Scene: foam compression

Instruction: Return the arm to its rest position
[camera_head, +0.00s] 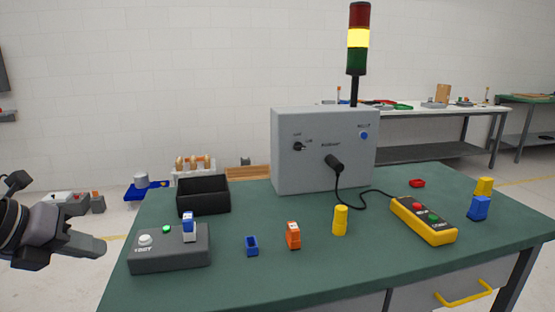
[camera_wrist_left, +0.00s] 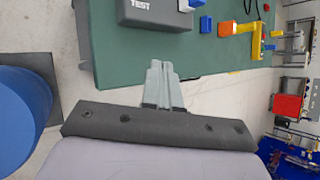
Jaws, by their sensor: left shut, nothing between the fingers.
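My left gripper (camera_head: 96,247) is at the left edge of the head view, beside the table's left end and apart from everything on it. In the left wrist view its two fingers (camera_wrist_left: 158,72) are together with nothing between them. A dark grey test box (camera_head: 170,262) with a white button, a green light and a blue-and-white piece (camera_head: 189,228) on it stands at the table's left front. The test box also shows at the top of the left wrist view (camera_wrist_left: 150,14). My right gripper is in neither view.
The green table (camera_head: 330,268) carries a black bin (camera_head: 203,195), a grey control box (camera_head: 300,165) with a stack light (camera_head: 358,38), a yellow pendant (camera_head: 422,220) and small orange, yellow and blue parts. A blue cylinder (camera_wrist_left: 22,120) stands left in the left wrist view.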

